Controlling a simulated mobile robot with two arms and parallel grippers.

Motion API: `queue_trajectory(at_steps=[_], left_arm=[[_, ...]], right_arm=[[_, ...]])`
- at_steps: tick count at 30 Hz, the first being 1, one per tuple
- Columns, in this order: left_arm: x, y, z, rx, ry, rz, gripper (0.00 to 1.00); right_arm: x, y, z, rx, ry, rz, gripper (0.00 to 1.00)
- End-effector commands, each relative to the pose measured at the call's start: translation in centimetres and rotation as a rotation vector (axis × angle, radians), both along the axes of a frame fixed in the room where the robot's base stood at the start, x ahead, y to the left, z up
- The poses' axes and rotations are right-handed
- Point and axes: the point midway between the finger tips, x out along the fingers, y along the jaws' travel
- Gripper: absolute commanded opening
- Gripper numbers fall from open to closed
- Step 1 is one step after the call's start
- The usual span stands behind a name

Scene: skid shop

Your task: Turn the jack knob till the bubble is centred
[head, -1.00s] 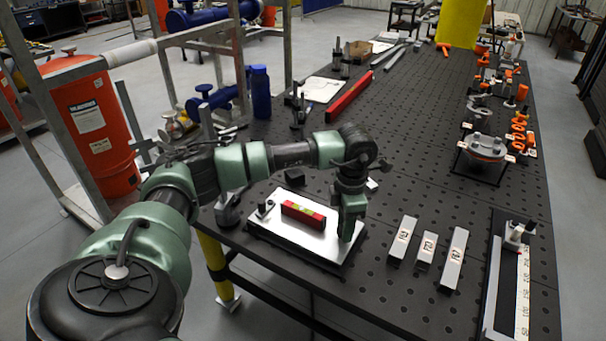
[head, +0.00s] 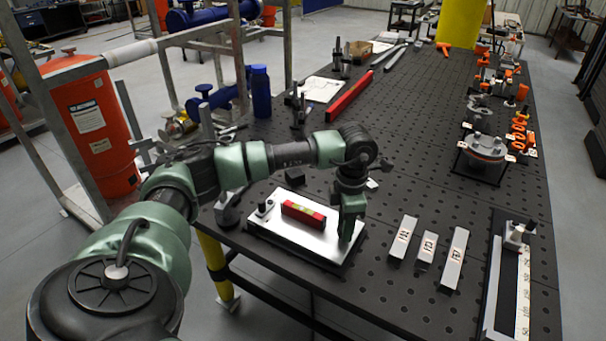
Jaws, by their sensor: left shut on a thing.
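A red level (head: 303,215) with a yellow-green vial lies on a pale metal plate (head: 290,238) near the front left edge of the dark table. The bubble's place in the vial is too small to tell. My left gripper (head: 346,238) points down at the plate's right end, to the right of the level. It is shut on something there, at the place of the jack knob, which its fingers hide. A small dark knob-like fitting (head: 264,208) stands at the plate's left end. My right gripper is not in view.
Several labelled metal bars (head: 428,247) lie right of the plate, with a long ruler fixture (head: 517,270) further right. A blue bottle (head: 261,92) and a long red bar (head: 350,97) are behind. The table's middle is clear.

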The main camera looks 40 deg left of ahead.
Motion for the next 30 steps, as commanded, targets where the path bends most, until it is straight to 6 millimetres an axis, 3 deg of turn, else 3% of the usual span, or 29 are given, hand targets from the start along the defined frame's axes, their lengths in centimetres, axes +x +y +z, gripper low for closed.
queue_trajectory(at_steps=[8,21,30], left_arm=[[-0.5,-0.3,-0.7,-0.003,0.017,-0.015,0.02],[-0.4,-0.3,-0.7,-0.004,0.014,-0.381,0.00],[-0.4,-0.3,-0.5,-0.005,0.014,-0.429,0.00]], right_arm=[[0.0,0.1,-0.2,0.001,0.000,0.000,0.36],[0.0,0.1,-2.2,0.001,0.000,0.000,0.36],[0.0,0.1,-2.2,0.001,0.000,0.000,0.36]])
